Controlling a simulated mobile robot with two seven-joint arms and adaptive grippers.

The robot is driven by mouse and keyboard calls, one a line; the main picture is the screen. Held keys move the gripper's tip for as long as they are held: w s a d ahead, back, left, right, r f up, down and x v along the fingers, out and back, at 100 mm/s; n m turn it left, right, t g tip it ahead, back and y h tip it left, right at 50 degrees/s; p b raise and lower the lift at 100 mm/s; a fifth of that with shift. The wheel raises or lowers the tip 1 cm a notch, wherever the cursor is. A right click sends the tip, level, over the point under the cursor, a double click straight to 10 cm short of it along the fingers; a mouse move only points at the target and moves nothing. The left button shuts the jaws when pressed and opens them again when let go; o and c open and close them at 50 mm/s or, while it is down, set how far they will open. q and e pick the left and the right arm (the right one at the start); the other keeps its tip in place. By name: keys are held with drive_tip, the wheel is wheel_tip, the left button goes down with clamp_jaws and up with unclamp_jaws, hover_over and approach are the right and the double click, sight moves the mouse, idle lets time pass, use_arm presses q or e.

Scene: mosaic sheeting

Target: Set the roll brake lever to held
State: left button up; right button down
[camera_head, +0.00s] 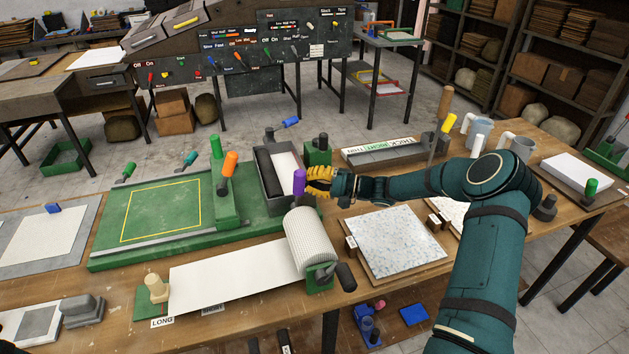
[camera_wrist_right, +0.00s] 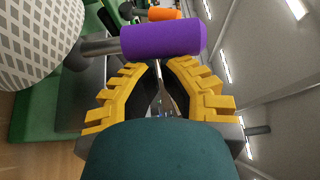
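The roll brake lever has a purple handle (camera_head: 299,182) and stands upright by the roll of white mosaic sheeting (camera_head: 310,240). In the right wrist view the purple handle (camera_wrist_right: 163,39) lies across the picture just beyond my fingertips, with its grey rod running left towards the roll (camera_wrist_right: 38,40). My right gripper (camera_head: 312,181) is at the right side of the handle, very close to it. Its yellow fingers (camera_wrist_right: 163,66) curve inwards, with a gap between the tips. Contact with the handle cannot be told. My left gripper is not in view.
A white sheet (camera_head: 235,284) runs from the roll to a wooden knob on a green block (camera_head: 152,303). A grey tray (camera_head: 268,185) and a green press with an orange handle (camera_head: 229,164) stand behind. A speckled mosaic board (camera_head: 395,243) lies right of the roll.

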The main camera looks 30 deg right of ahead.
drive_tip(key=shift+w+a+r+n+g+h+b, duration=0.15)
drive_tip(key=shift+a+r+n+g+h+b, duration=0.1)
drive_tip(key=shift+a+n+g+h, duration=0.25)
drive_tip(key=shift+w+a+r+n+g+h+b, duration=0.1)
drive_tip(key=shift+a+r+n+g+h, duration=0.15)
drive_tip(key=shift+a, duration=0.35)
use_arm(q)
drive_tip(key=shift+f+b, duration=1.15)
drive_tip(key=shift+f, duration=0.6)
use_arm(e)
drive_tip(key=shift+w+a+n+g+h, duration=0.2)
drive_tip(key=shift+a+n+g+h, duration=0.25)
drive_tip(key=shift+a+h, duration=0.35)
drive_tip(key=shift+w+a+n+g+h, duration=0.2)
drive_tip(key=shift+a+g+h, duration=0.3)
drive_tip(key=shift+a+h, duration=0.25)
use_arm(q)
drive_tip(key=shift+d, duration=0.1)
